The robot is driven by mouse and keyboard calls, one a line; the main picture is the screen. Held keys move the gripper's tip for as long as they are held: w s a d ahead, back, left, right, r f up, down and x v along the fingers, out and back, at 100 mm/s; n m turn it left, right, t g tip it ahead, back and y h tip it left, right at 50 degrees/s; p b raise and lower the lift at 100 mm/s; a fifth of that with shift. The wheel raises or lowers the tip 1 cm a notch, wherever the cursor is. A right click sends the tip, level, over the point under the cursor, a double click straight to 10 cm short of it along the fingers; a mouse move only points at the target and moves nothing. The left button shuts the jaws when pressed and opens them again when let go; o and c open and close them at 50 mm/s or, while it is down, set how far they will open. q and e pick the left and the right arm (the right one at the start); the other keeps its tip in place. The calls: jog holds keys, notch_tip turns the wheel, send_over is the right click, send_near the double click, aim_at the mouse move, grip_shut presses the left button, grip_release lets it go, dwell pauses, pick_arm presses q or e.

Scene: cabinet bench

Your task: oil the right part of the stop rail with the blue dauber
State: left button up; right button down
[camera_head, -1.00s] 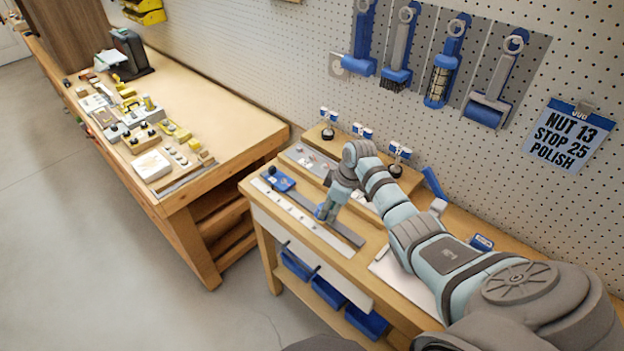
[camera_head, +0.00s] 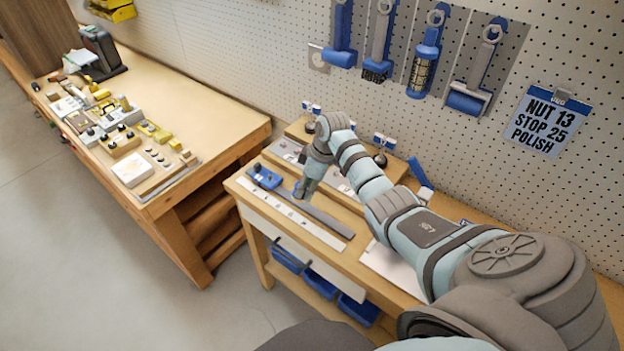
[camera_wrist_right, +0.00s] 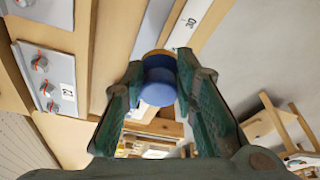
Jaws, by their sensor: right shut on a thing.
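My right gripper (camera_head: 300,191) is over the front bench, low near the left half of a dark grey strip that looks like the stop rail (camera_head: 328,220). In the right wrist view its two green fingers (camera_wrist_right: 158,95) close on the blue dauber (camera_wrist_right: 158,88), whose round blue end shows between them. The dauber is mostly hidden by the gripper in the head view. Whether its tip touches the rail cannot be told. A blue stop block (camera_head: 263,176) sits at the rail's left end. My left gripper is not in view.
A white scale strip (camera_head: 290,208) runs along the bench's front edge. Grey panels with knobs (camera_wrist_right: 42,75) stand behind the rail. Blue-handled tools (camera_head: 425,60) and a sign reading "NUT 13 STOP 25 POLISH" (camera_head: 545,122) hang on the pegboard. Another cluttered bench (camera_head: 200,110) is at left.

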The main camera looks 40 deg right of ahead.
jog(key=shift+w+r, duration=0.2)
jog(key=shift+r, duration=0.7)
jog(key=shift+s+r, duration=0.15)
jog(key=shift+r, duration=0.05)
